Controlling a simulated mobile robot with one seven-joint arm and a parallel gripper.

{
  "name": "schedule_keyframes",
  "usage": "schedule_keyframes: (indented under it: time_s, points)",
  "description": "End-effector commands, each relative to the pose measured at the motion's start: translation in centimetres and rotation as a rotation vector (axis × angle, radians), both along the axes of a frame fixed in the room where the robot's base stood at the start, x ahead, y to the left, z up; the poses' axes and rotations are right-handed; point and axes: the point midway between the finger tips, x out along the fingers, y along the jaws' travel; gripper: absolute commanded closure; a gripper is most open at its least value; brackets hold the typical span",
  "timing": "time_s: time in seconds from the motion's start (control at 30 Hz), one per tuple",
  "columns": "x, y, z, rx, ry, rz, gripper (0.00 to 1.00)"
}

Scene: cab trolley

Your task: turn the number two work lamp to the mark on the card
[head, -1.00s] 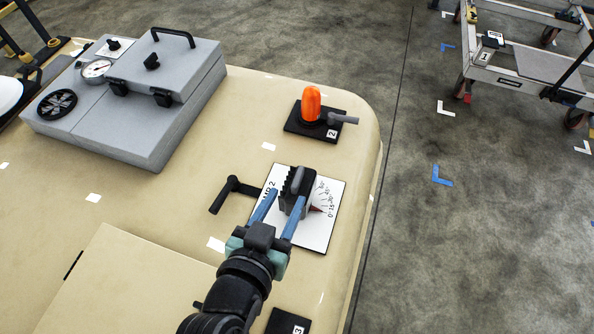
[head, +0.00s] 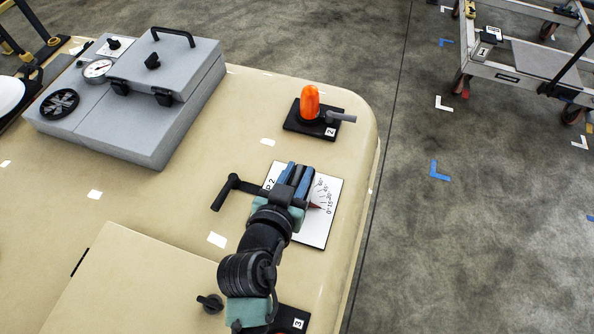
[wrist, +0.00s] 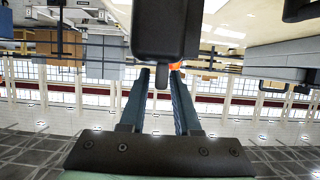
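The work lamp (head: 296,176) is a dark, ribbed head on the white card (head: 315,231). The card reads "P 2" in part and has a fan of degree lines with a red mark (head: 316,207) near the low numbers. My gripper (head: 294,174) has its blue fingers on either side of the lamp head, which hides much of it. In the wrist view a dark block (wrist: 162,77) shows between the fingertips (wrist: 160,78). Whether both fingers press on it cannot be told. The lamp's exact pointing is hidden.
A black crank-like handle (head: 228,190) stands just left of the card. An orange-capped beacon (head: 310,102) with a grey lever, labelled 2, sits behind it. A grey case (head: 150,85) lies far left. A trolley (head: 520,70) stands on the floor beyond the right edge.

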Motion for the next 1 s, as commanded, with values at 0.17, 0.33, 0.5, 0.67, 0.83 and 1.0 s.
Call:
schedule_keyframes:
  time_s: [0.17, 0.33, 0.5, 0.67, 0.83, 1.0]
  points:
    - [-0.02, 0.02, 0.01, 0.0, 0.0, 0.0, 1.0]
    - [-0.03, 0.01, 0.01, 0.0, 0.0, 0.0, 1.0]
    - [-0.03, 0.01, 0.06, 0.0, 0.0, 0.003, 1.0]
    - [-0.05, 0.05, 0.18, 0.0, 0.002, 0.024, 1.0]
    - [-0.09, 0.03, 0.39, 0.001, 0.002, 0.074, 1.0]
    - [-0.11, 0.06, 0.55, 0.0, 0.002, 0.151, 1.0]
